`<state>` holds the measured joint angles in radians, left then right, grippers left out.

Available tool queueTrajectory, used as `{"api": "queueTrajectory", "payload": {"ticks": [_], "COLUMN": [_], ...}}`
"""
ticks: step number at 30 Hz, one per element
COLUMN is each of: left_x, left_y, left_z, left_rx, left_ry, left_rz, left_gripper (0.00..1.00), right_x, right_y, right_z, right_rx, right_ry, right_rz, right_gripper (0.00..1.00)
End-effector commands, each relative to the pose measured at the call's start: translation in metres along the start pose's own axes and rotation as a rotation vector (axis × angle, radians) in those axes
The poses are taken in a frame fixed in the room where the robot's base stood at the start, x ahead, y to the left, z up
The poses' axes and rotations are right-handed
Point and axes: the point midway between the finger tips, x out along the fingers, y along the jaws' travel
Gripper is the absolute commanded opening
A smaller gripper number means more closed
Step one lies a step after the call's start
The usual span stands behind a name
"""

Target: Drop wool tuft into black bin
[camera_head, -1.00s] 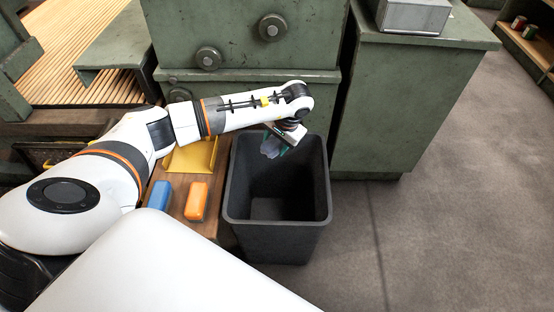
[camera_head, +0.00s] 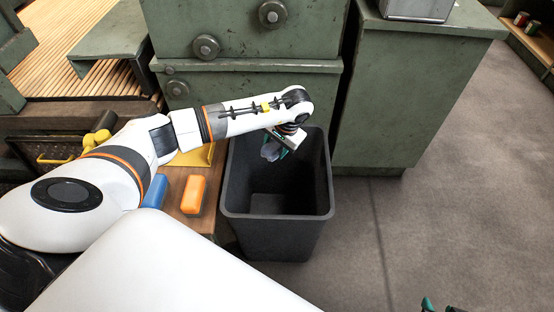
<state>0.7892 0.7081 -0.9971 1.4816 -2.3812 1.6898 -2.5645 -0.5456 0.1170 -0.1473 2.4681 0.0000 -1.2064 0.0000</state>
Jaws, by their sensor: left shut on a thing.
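The black bin (camera_head: 277,234) stands on the floor in the middle of the view, upright with its top open. My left gripper (camera_head: 272,150) points down over the bin's opening, near its back left part. It is shut on the wool tuft (camera_head: 269,152), a small grey-lilac lump partly hidden by the fingers. My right gripper (camera_head: 438,305) shows only by its green fingertips at the bottom edge, far from the bin. The tips stand apart with nothing seen between them.
An orange block (camera_head: 194,195) and a blue block (camera_head: 155,191) lie on a wooden surface left of the bin, by a yellow tray (camera_head: 200,156). Green machine cabinets (camera_head: 410,100) stand behind and right. The floor (camera_head: 440,220) right of the bin is clear.

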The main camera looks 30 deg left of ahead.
Motion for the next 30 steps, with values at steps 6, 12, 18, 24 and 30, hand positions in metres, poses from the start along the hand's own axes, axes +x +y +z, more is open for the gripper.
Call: {"api": "queueTrajectory", "payload": {"ticks": [6,12,18,24,30], "left_x": [0.0,0.0,-0.003,-0.031,-0.074], "left_y": [0.0,0.0,0.0,0.001,0.001], "left_z": [0.0,0.0,0.0,0.001,0.001], "left_rx": [0.0,0.0,0.0,0.0,0.001], "left_ry": [0.0,0.0,-0.001,-0.004,-0.005], "left_rz": [0.0,0.0,-0.001,0.0,0.0], "left_gripper": [0.61,0.73,0.73,0.73,0.73], "right_x": [0.0,0.0,-0.001,-0.011,-0.029], "right_y": [0.0,0.0,0.0,-0.004,-0.008], "right_z": [0.0,0.0,-0.001,-0.025,-0.06], "right_rx": [0.0,0.0,0.0,0.004,0.011], "right_ry": [0.001,0.001,0.007,0.15,0.352], "right_rz": [0.0,0.0,0.0,-0.009,-0.018], "right_gripper": [0.36,0.36,0.36,0.36,0.36]}}
